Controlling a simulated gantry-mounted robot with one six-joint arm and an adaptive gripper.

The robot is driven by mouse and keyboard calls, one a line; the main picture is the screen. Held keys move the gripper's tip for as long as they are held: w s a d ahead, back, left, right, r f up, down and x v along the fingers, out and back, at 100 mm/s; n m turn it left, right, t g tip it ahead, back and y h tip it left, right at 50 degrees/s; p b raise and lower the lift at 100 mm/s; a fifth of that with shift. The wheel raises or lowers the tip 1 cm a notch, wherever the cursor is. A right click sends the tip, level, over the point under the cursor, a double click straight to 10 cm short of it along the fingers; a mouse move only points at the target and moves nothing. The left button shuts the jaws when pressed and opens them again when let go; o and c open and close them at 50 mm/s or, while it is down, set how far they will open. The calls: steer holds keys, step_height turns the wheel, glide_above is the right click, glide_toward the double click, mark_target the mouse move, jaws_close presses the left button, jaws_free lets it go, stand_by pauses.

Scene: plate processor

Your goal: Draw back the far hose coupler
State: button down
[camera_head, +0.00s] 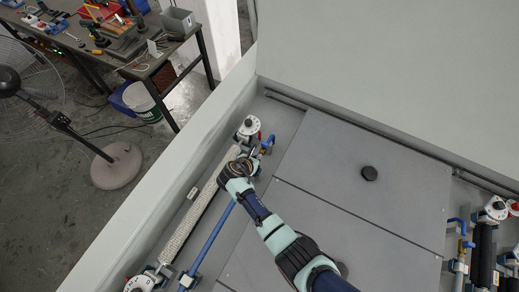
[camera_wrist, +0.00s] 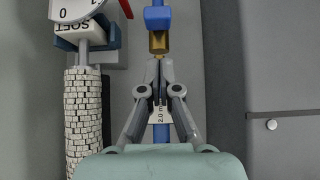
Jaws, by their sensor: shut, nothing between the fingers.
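The far hose coupler shows in the wrist view as a blue block (camera_wrist: 158,17) with a brass fitting (camera_wrist: 158,42) below it. In the head view its blue and brass parts (camera_head: 268,145) are just beyond my gripper, at the far end of the left wall. My gripper (camera_wrist: 158,68) is shut and empty, its fingertips just below the brass fitting in the wrist view; I cannot tell if they touch it.
The dial shows in the head view (camera_head: 248,127). A tall wall (camera_head: 170,165) borders the left.

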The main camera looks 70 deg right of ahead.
steer(key=s+v, duration=0.1)
steer(key=v, duration=0.8)
steer(key=shift+w+a+r+p, duration=0.2)
steer(key=shift+w+r+p, duration=0.15)
steer(key=shift+w, duration=0.2)
